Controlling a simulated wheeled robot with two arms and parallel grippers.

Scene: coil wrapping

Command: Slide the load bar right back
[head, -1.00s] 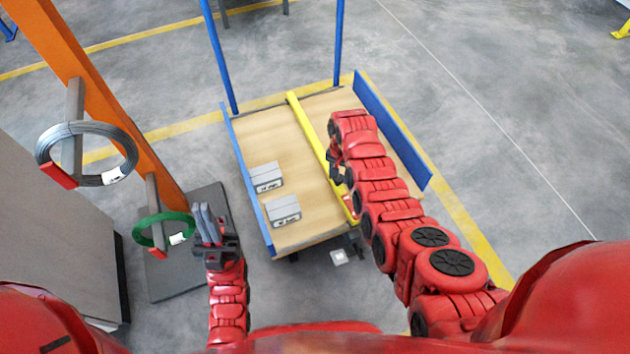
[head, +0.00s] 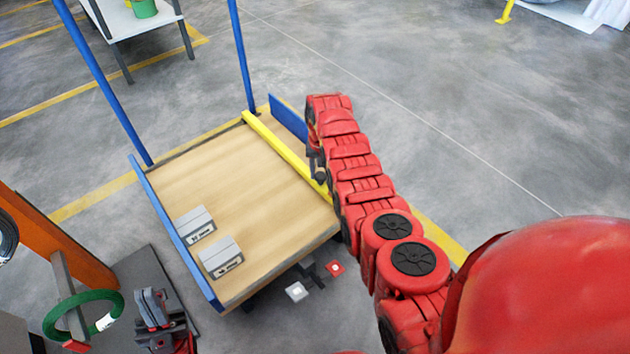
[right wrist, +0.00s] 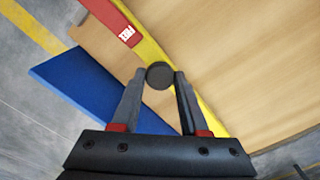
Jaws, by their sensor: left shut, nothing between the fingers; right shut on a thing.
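The yellow load bar (head: 275,142) lies across the wooden cart deck (head: 240,200), near the blue right side wall (head: 288,118). In the right wrist view the bar (right wrist: 152,52) has a red label (right wrist: 110,18) by it, and a strip of bare wood shows between bar and blue wall (right wrist: 85,95). My right gripper (head: 318,170) is at the bar, shut on a dark round knob (right wrist: 160,76) between its fingertips. My arm hides part of the bar and wall. My left gripper (head: 150,300) is shut and empty, off the cart's left side.
Two grey boxes (head: 195,225) (head: 221,257) sit at the deck's near left. A green coil (head: 82,314) hangs from a peg on an orange post (head: 60,235) at the left. A white table (head: 130,20) stands at the back left.

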